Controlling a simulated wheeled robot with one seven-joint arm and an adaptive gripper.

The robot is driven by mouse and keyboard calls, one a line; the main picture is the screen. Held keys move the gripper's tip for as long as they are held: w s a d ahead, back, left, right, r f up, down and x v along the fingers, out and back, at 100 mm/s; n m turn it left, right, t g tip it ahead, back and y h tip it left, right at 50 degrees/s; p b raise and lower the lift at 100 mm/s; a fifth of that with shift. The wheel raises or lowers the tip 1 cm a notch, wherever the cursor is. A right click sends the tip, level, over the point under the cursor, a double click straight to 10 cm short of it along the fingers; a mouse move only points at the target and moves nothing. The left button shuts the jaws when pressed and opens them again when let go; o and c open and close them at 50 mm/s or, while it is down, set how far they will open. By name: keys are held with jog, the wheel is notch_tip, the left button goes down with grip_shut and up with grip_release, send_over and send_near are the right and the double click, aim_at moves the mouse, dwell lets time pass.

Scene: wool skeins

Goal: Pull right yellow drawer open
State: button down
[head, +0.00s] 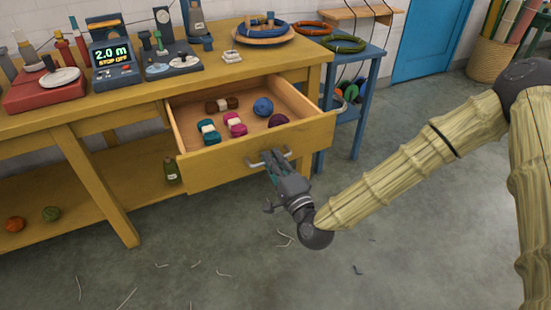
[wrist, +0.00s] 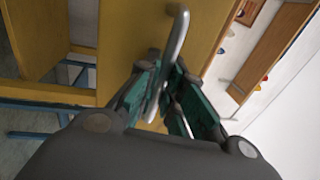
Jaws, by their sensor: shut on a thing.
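The right yellow drawer (head: 222,158) stands pulled out from the yellow workbench in the head view, its inside showing. Wool skeins lie in it: teal (head: 208,131), magenta (head: 235,124), brown (head: 222,104), a blue ball (head: 263,107) and a purple one (head: 278,120). A pale metal bar handle (head: 256,164) crosses the drawer front. My gripper (head: 277,160) is at the handle's right part, shut on it. In the wrist view the handle (wrist: 180,40) runs between the green-padded fingers (wrist: 165,95). The fingers hide part of the handle.
The yellow workbench (head: 150,98) holds a meter reading "2.0 m" (head: 113,58), a red scale (head: 45,92) and a blue rope coil on a plate (head: 262,42). A blue side table (head: 357,60) stands close right of the drawer. The floor before the drawer is open, with scattered yarn scraps.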

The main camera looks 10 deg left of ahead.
jog(key=c, duration=1.5)
grip_release()
jog(key=v, duration=1.2)
